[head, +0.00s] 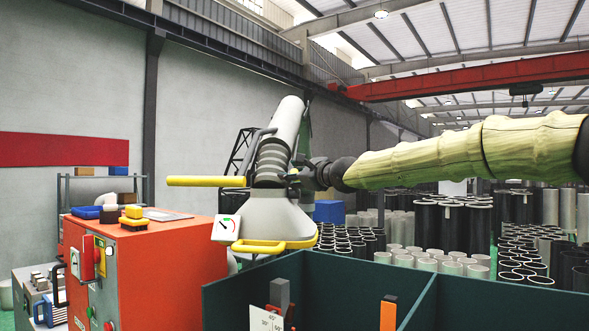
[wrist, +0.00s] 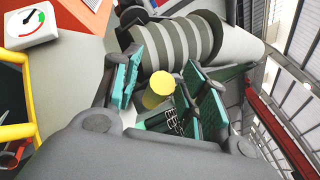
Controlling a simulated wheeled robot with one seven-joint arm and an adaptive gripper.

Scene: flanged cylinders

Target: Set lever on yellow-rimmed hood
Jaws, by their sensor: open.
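The pale grey hood (head: 275,212) hangs below a ribbed duct. Its yellow rim (head: 262,246) runs along the lower edge and also shows at the left of the wrist view (wrist: 14,133). A white dial (head: 226,229) sits on the hood's left side; it shows in the wrist view (wrist: 32,25). A yellow lever bar (head: 205,181) sticks out level to the left of the hood. My gripper (head: 288,178) is at the hood's neck. In the wrist view my gripper (wrist: 165,95) is open, its teal pads either side of a yellow rod end (wrist: 160,86). Contact is unclear.
An orange cabinet (head: 150,270) with small items on top stands at the left. A dark green open bin (head: 330,268) with a divider lies in front, below the hood. An angle-marked plate (head: 265,320) is at its near side. Several pipes stand behind at the right.

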